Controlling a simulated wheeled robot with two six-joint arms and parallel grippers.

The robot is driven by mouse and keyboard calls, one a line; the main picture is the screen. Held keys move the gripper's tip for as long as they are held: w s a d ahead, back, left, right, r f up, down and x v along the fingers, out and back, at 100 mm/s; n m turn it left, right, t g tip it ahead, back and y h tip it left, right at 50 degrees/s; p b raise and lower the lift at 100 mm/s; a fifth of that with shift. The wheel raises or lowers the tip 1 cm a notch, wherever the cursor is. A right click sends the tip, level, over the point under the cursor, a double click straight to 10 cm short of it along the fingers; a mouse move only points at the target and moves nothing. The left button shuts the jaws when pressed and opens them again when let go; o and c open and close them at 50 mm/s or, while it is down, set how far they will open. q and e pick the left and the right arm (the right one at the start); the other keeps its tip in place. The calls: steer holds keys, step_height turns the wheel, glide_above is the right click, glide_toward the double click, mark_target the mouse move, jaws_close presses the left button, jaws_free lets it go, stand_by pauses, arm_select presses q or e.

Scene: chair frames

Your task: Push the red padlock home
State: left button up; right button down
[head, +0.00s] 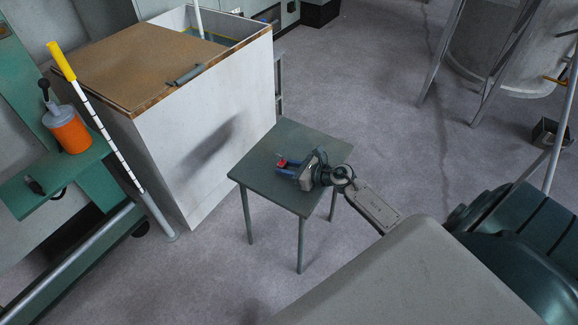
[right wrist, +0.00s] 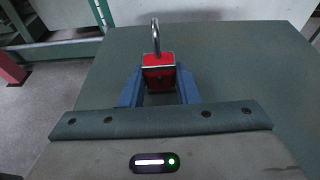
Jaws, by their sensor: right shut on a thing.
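The red padlock (right wrist: 158,61) is in the middle of the right wrist view, with its bright metal shackle (right wrist: 155,36) standing out at the far side. I cannot tell whether the shackle is fully seated. My right gripper (right wrist: 159,84) has its blue fingers on either side of the padlock body and is shut on it. My left gripper is not in view.
The small green table (head: 265,165) is otherwise bare. A large white box with a brown top (head: 150,62) stands behind it on the left. A green shelf (head: 30,195) bears an orange bottle (head: 70,133). Open grey floor (head: 380,120) lies to the right.

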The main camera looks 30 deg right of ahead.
steer(key=shift+r+p, duration=2.8)
steer(key=shift+r, duration=0.25)
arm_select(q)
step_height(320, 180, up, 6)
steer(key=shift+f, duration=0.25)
